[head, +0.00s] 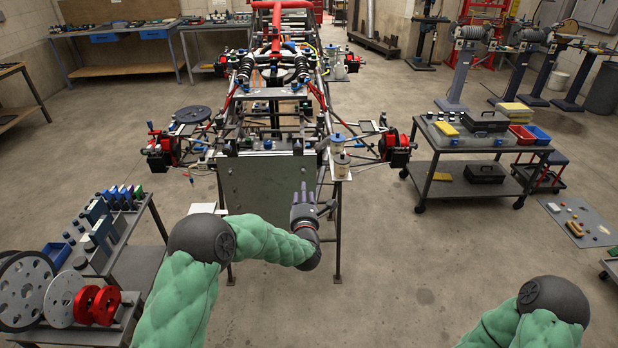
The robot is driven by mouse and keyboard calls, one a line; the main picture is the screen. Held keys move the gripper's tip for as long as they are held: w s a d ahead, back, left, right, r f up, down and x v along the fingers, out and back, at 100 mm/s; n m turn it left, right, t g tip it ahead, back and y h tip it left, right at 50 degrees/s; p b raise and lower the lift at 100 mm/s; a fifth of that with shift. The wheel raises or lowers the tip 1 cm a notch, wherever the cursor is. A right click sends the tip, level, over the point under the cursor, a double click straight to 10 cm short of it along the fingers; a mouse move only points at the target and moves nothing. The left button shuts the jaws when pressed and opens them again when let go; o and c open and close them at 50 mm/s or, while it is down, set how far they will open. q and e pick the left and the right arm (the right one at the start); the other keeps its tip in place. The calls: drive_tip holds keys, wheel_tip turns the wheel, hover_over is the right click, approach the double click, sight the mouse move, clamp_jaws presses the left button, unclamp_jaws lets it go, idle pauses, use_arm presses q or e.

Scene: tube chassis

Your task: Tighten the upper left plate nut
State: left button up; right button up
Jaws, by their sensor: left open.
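A flat grey-green plate (250,186) hangs upright at the near end of the tube chassis (322,92). Small dark fittings show along its top edge, one of them at the upper left corner. The nut itself is too small to make out. My left gripper (304,192) is open in front of the right edge of the plate, its fingers pointing up. It covers part of that edge. It is well to the right of the upper left corner and holds nothing that I can see. My right gripper is out of view; only that arm's elbow shows at the lower right.
A cart (478,181) with boxes stands to the right of the chassis. A bench (137,262) with wheels, discs and small parts is at the lower left. Red brake assemblies (397,148) stick out on both sides of the chassis. The floor between chassis and cart is clear.

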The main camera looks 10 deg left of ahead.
sight(303, 174)
use_arm(q)
drive_tip(key=b+x, duration=0.1)
drive_tip(key=x, duration=0.9)
drive_tip(key=shift+f, duration=0.15)
clamp_jaws()
